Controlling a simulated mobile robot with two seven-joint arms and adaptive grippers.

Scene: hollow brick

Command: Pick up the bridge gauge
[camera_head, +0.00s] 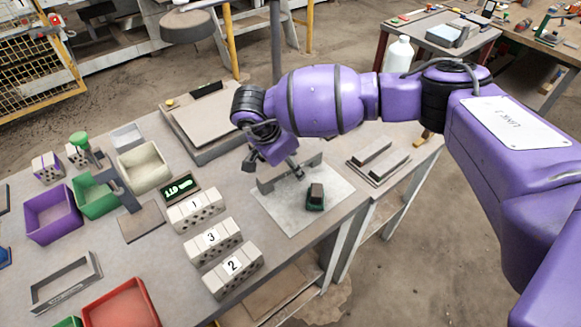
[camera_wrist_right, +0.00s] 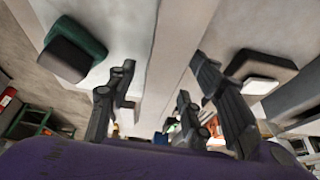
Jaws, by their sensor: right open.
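The bridge gauge seems to be the grey bridge-shaped bar (camera_head: 304,165) standing on the pale grey plate (camera_head: 283,212) near the table's right edge. In the wrist view a long grey bar (camera_wrist_right: 181,65) runs away between my fingers; I take it as the same piece. My right gripper (camera_head: 283,165) comes down from above at the bar, with the arm reaching in from the right. The wrist view shows its fingers (camera_wrist_right: 163,95) apart, on either side of the bar, with no clear contact. The arm hides part of the bar's far side. My left gripper is not in view.
A dark green-and-black block (camera_head: 316,198) stands close in front of the bar. Hollow bricks marked 1 (camera_head: 196,210), 3 (camera_head: 213,241) and 2 (camera_head: 233,270) lie left of the plate. Purple (camera_head: 52,218), green and red (camera_head: 122,307) bins stand farther left.

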